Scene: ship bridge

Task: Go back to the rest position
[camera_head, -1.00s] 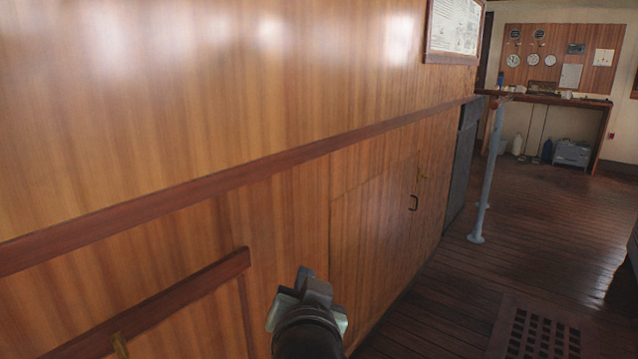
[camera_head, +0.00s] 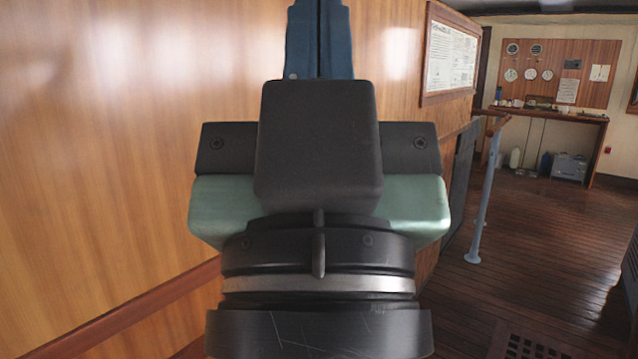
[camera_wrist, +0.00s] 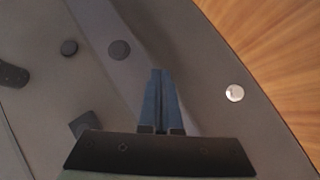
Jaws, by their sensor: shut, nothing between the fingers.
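My gripper (camera_head: 319,15) stands large in the middle of the head view, its two blue fingers pointing up and pressed together. It is shut and empty. The tips reach the top edge of the picture. Its black and green body covers part of the wall behind. In the wrist view, the closed fingers (camera_wrist: 160,74) lie side by side over a dark grey surface, with nothing between them. No object of the task shows.
A wood-panelled wall (camera_head: 130,130) with a rail (camera_head: 140,310) runs along the left. A framed notice (camera_head: 450,55) hangs on it. Wooden floor (camera_head: 530,225) lies open at right, with a pale blue post (camera_head: 485,200), a grating (camera_head: 525,345) and a far desk (camera_head: 550,113).

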